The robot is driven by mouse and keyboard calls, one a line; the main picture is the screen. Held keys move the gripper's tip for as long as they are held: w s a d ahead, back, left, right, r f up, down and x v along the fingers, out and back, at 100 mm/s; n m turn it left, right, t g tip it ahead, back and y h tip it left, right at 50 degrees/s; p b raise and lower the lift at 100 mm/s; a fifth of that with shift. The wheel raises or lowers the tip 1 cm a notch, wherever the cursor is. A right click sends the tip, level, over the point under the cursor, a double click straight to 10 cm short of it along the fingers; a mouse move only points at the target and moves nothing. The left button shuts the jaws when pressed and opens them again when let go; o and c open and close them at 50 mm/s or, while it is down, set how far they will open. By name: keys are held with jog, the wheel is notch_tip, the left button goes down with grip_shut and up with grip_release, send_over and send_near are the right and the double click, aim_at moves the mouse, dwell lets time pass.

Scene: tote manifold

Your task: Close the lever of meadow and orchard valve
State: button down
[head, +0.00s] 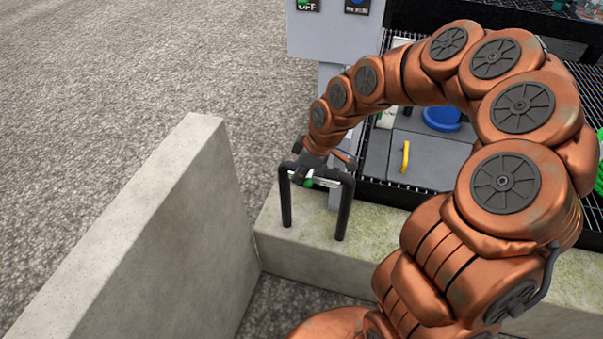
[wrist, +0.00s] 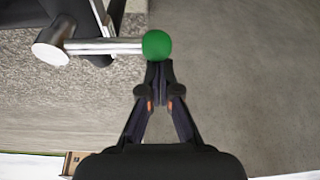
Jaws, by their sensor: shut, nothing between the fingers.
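The valve lever is a silver rod (wrist: 103,46) with a green ball knob (wrist: 156,46) at its end and a silver hub (wrist: 51,47) at the left in the wrist view. In the head view the green knob (head: 308,182) shows small at the black pipe frame (head: 345,205). My gripper (wrist: 160,68) is shut and empty, its fingertips right at the knob's lower edge in the wrist view. I cannot tell whether they touch it. In the head view my gripper (head: 305,170) is small and partly hidden among the pipe parts. No label naming the valve is readable.
A concrete wall (head: 170,220) stands at the left, and a mossy concrete ledge (head: 320,250) carries the pipe frame. A grey panel (head: 335,30) stands behind. A yellow handle (head: 406,157) and a blue round part (head: 441,118) lie right of my gripper, beneath my arm.

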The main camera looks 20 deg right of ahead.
dwell(0.4)
notch_tip(320, 180, up, 10)
jog(key=shift+a, duration=0.25)
dwell(0.6)
jog(key=shift+r, duration=0.1)
dwell(0.4)
jog(key=s+d+r+m+g+h+p, duration=0.1)
jog(key=s+r+m+p, duration=0.2)
jog(key=s, duration=0.7)
jog(key=s+d+r+m+g+h+p, duration=0.1)
jog(key=s+r+m+p, duration=0.3)
jog(key=s, duration=0.6)
jog(key=s+d+r+m+g+h+p, duration=0.1)
jog(key=s+m, duration=0.4)
jog(key=s, duration=0.5)
notch_tip(320, 180, up, 2)
jog(key=d+p, duration=0.1)
jog(key=p, duration=0.1)
jog(key=shift+s+r+g+h+p, duration=0.2)
jog(key=shift+r+g+h+p, duration=0.1)
jog(key=shift+p, duration=0.1)
